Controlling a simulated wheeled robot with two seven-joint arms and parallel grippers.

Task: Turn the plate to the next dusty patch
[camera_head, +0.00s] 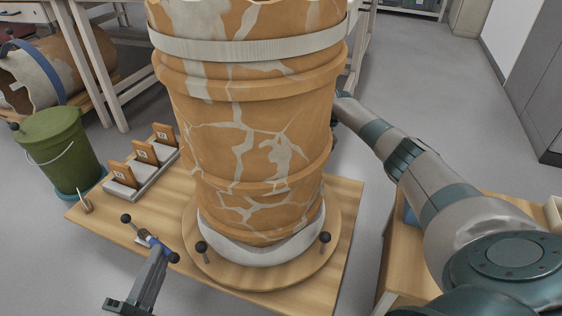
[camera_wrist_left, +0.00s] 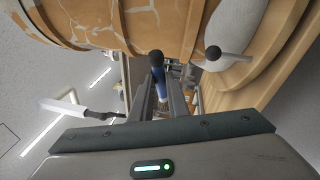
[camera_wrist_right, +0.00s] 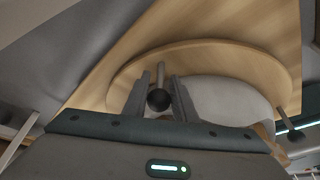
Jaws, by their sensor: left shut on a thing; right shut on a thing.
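The round wooden plate (camera_head: 190,235) carries a big orange vessel (camera_head: 255,110) with pale grey cracks and patches. Dark-knobbed pegs (camera_head: 202,247) stand on its rim. A second peg (camera_head: 325,238) is at the front right. My left gripper (camera_head: 151,243) is left of the plate, shut on a blue-sleeved tool with a dark end; the tool (camera_wrist_left: 157,72) also shows between the fingers in the left wrist view. My right gripper (camera_wrist_right: 158,90) is shut on a dark-knobbed peg (camera_wrist_right: 158,100) at the plate's rim. The vessel hides that gripper in the head view.
The plate rests on a wooden table (camera_head: 345,205). A rack with wooden tabs (camera_head: 143,160) stands at the back left. A green bin (camera_head: 62,145) is beside the table. Another vessel (camera_head: 65,55) lies on its side on a shelf. A second wooden table (camera_head: 405,265) is at right.

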